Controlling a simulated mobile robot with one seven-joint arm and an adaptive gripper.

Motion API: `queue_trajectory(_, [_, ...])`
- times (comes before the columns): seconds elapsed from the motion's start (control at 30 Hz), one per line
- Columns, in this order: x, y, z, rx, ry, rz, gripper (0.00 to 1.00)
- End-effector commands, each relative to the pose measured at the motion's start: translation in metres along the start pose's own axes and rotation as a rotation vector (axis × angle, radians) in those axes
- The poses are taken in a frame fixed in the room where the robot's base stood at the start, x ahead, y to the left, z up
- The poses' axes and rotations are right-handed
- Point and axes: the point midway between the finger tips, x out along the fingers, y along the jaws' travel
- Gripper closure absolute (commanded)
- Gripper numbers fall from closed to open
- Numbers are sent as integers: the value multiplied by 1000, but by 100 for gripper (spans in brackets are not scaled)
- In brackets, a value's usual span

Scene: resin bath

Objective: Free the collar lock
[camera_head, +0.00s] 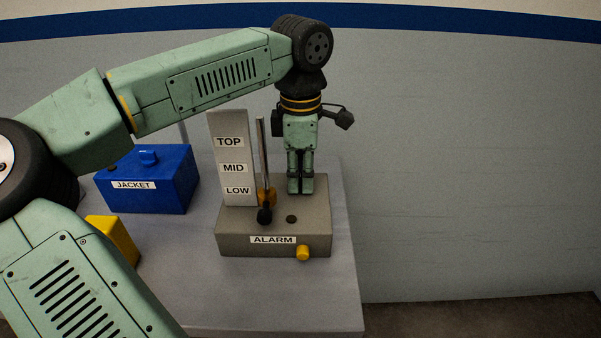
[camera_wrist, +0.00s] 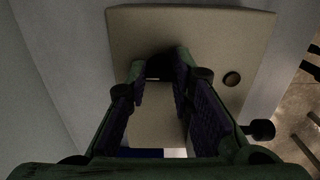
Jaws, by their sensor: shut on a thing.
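The grey alarm box (camera_head: 232,245) stands on the bench; its top also shows in the wrist view (camera_wrist: 200,20). A thin upright rod (camera_head: 261,145) rises from it and carries an orange collar (camera_head: 271,197) beside the LOW mark. A black knob (camera_head: 264,216) is just in front of the collar. My gripper (camera_head: 300,187) points straight down to the right of the rod, fingertips low over the box top. In the wrist view the fingers (camera_wrist: 163,75) close around a dark part; the fingers mostly hide it, and I cannot tell exactly what it is.
A pale panel (camera_head: 229,154) marked TOP, MID and LOW stands behind the rod. A yellow knob (camera_head: 303,253) is on the box front. A blue JACKET box (camera_head: 172,190) and a yellow block (camera_head: 116,238) lie to the left. The space right of the box is free.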

Motion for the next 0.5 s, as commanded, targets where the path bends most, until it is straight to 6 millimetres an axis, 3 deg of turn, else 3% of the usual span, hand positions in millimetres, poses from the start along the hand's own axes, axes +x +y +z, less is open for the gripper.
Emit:
queue_trajectory(0.27, [1,0,0,-50,0,0,100])
queue_trajectory(0.5, [2,0,0,-201,1,2,100])
